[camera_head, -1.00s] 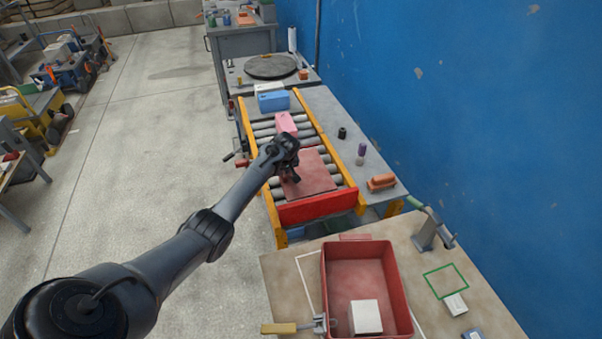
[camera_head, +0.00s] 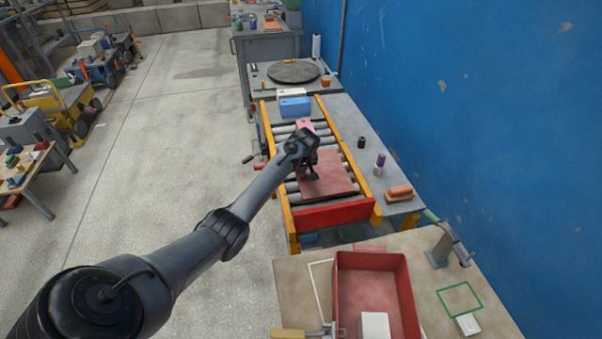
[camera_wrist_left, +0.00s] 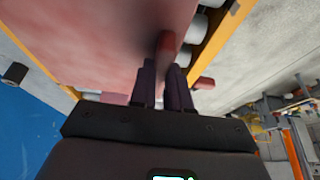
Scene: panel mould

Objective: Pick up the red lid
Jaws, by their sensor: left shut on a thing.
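The red lid (camera_head: 333,178) is a flat red panel on the roller conveyor, close to its near red end stop. In the left wrist view its broad red face (camera_wrist_left: 90,35) fills the upper left, with a narrow red handle (camera_wrist_left: 166,45) standing out from it. My left gripper (camera_head: 309,176) is at the lid's left part. In the left wrist view its dark fingers (camera_wrist_left: 163,75) are shut on the handle. The fingers hide part of the handle. I cannot tell whether the lid is clear of the rollers. My right gripper is not in view.
The conveyor has yellow side rails (camera_head: 349,150). A pink block (camera_head: 304,123) and a blue box (camera_head: 295,107) stand farther along it. A red open tray (camera_head: 375,285) holding a white block (camera_head: 374,326) is on the near table. A blue wall (camera_head: 480,110) bounds the right.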

